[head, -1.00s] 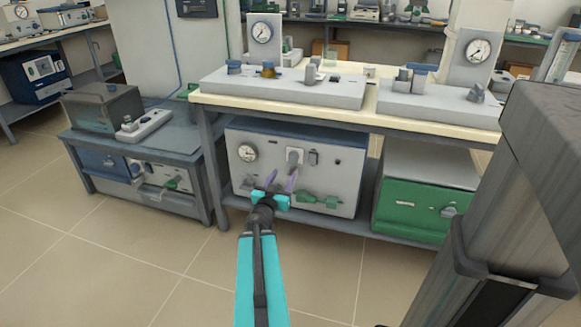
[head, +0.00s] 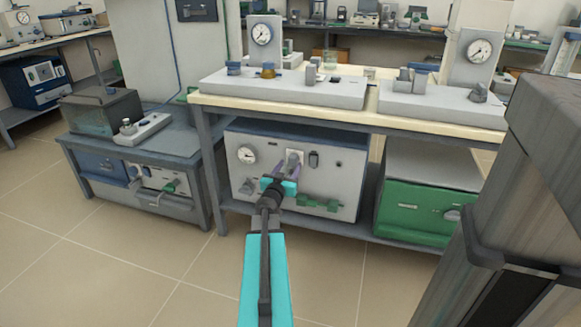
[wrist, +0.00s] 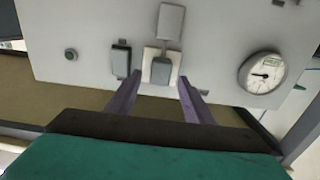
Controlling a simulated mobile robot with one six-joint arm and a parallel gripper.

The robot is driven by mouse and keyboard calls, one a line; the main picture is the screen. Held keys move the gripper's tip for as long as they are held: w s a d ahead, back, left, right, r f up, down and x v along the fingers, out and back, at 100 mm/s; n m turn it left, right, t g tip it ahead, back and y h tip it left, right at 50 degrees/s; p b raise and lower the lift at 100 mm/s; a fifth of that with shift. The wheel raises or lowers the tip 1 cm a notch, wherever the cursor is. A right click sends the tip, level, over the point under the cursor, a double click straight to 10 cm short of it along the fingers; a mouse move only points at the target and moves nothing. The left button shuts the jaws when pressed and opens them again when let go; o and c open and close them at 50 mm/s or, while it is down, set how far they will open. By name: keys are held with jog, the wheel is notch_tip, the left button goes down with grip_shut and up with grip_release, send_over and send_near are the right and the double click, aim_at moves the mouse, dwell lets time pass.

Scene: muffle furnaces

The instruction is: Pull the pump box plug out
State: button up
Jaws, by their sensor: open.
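The pump box (head: 345,180) is a pale grey box under the bench, with a round gauge (head: 246,154) on its front. Its grey plug (wrist: 161,72) sits in a white socket plate (wrist: 149,56) in the wrist view. In the head view the socket plate (head: 298,153) is partly covered by my gripper (head: 286,167). My gripper has its purple fingers apart and points at the box front. In the wrist view the fingertips (wrist: 160,79) stand on either side of the plug, with gaps between; whether they reach around it in depth is unclear.
A dark switch (head: 314,158) is close beside the socket. Green valves (head: 318,203) stick out lower on the front. The bench top (head: 420,112) overhangs above, and a green-fronted box (head: 413,209) stands to the right. The floor in front is clear.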

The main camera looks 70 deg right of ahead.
aim_at(292, 162)
jog(key=shift+w+d+b, duration=0.1)
jog(key=shift+d+b, duration=0.3)
jog(key=shift+d, duration=1.25)
grip_shut()
